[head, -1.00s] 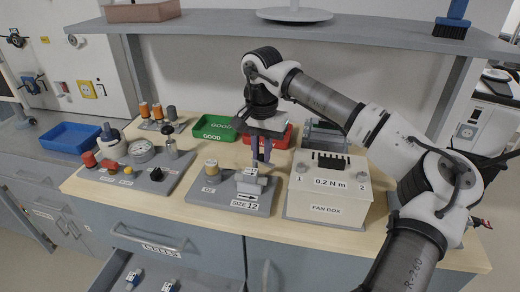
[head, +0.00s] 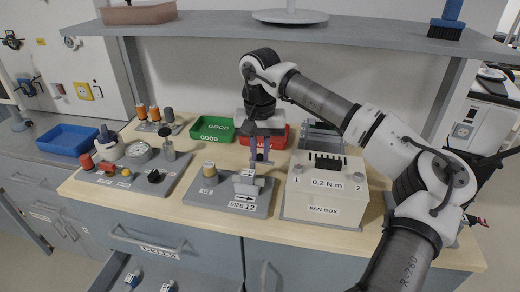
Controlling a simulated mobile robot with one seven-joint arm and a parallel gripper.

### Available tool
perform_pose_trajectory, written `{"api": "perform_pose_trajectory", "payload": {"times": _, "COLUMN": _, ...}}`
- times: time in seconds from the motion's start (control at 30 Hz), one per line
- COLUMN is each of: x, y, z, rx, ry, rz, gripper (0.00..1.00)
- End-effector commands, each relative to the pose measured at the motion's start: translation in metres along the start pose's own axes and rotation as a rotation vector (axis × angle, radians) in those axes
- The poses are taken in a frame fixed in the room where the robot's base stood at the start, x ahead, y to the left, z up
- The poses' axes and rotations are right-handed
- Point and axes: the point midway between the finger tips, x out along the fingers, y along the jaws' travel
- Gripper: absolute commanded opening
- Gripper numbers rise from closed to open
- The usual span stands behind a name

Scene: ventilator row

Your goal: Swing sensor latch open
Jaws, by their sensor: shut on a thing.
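The sensor fixture is a grey plate (head: 217,199) marked SIZE 12 with an arrow, on the wooden bench top. A tan-topped cylinder labelled O2 (head: 209,172) stands on its left part. A light grey block (head: 249,188) stands on its right part. My gripper (head: 259,164) points down with its fingers at the top of this block. It is shut on what seems to be the sensor latch (head: 247,175), a small grey part at the block's top. The fingers partly hide the latch, so its exact angle cannot be told.
A cream fan box (head: 326,193) marked 0.2 N m stands close on the right. A green GOOD bin (head: 212,128) and a red bin (head: 276,140) lie behind. A grey plate with knobs (head: 119,180) is left. A shelf (head: 350,30) overhangs the back. A drawer is open below.

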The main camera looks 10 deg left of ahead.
Motion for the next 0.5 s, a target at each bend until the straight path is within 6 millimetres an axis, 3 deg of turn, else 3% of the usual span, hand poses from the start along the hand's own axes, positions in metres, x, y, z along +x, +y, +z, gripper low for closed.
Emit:
{"api": "perform_pose_trajectory", "payload": {"times": 0.07, "x": -0.001, "y": 0.0003, "z": -0.0009, "rx": 0.002, "ry": 0.004, "rz": -0.001, "gripper": 0.0}}
{"api": "perform_pose_trajectory", "payload": {"times": 0.1, "x": -0.0011, "y": 0.0002, "z": -0.0009, "rx": 0.002, "ry": 0.004, "rz": -0.001, "gripper": 0.17}}
{"api": "perform_pose_trajectory", "payload": {"times": 0.27, "x": -0.0008, "y": 0.0001, "z": -0.0006, "rx": 0.002, "ry": 0.003, "rz": 0.0, "gripper": 0.38}}
{"api": "perform_pose_trajectory", "payload": {"times": 0.5, "x": -0.0005, "y": 0.0, "z": -0.0003, "rx": 0.001, "ry": 0.002, "rz": 0.0, "gripper": 0.38}}
